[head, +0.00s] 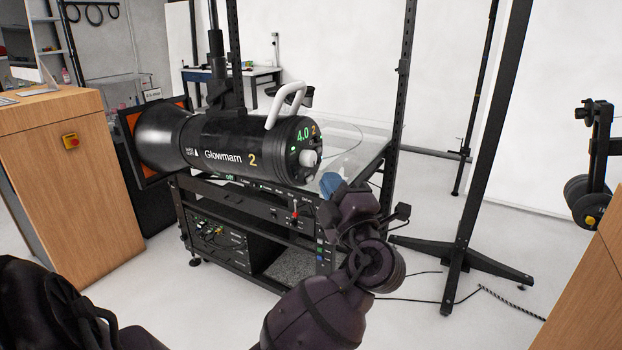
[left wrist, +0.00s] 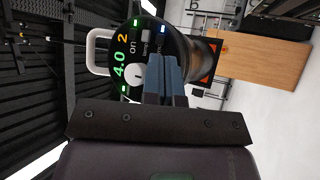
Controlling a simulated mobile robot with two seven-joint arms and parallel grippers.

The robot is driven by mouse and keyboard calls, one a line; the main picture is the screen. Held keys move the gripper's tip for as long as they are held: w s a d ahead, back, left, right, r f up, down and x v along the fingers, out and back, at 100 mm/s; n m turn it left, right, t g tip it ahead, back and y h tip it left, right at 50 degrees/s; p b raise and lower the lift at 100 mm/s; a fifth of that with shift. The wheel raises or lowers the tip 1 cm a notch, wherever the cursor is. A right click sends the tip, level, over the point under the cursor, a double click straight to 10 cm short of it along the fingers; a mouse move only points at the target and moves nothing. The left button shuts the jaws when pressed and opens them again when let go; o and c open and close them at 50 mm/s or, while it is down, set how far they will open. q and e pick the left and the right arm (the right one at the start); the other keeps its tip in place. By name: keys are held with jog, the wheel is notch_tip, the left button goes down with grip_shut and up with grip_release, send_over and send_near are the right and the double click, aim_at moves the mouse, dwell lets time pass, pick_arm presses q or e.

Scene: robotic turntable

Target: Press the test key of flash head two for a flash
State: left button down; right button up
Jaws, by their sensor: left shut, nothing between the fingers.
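Flash head two (head: 235,140) is a black cylinder marked "Glowmarn 2", hung level with a white handle on top. Its rear panel (head: 308,145) shows a green 4.0, a yellow 2 and a pale knob. The left wrist view shows this panel (left wrist: 121,67) close up and sideways, with the knob, lit green and blue marks and small lettering. My left gripper (head: 330,183) is shut and empty, its blue fingers just right of and below the panel. In the wrist view the fingers (left wrist: 163,75) cover part of the panel edge.
A black equipment rack (head: 255,225) stands under the flash head. A wooden cabinet (head: 50,175) with a red button is at left. A black stand (head: 480,180) with spread feet is at right, with cables on the floor. Another wooden edge (head: 590,290) is at lower right.

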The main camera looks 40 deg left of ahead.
dwell(0.8)
pick_arm(q)
jog(key=shift+a+f+b, duration=0.1)
jog(key=shift+a+b, duration=0.25)
jog(key=shift+b, duration=0.05)
jog(key=shift+s+a, duration=0.1)
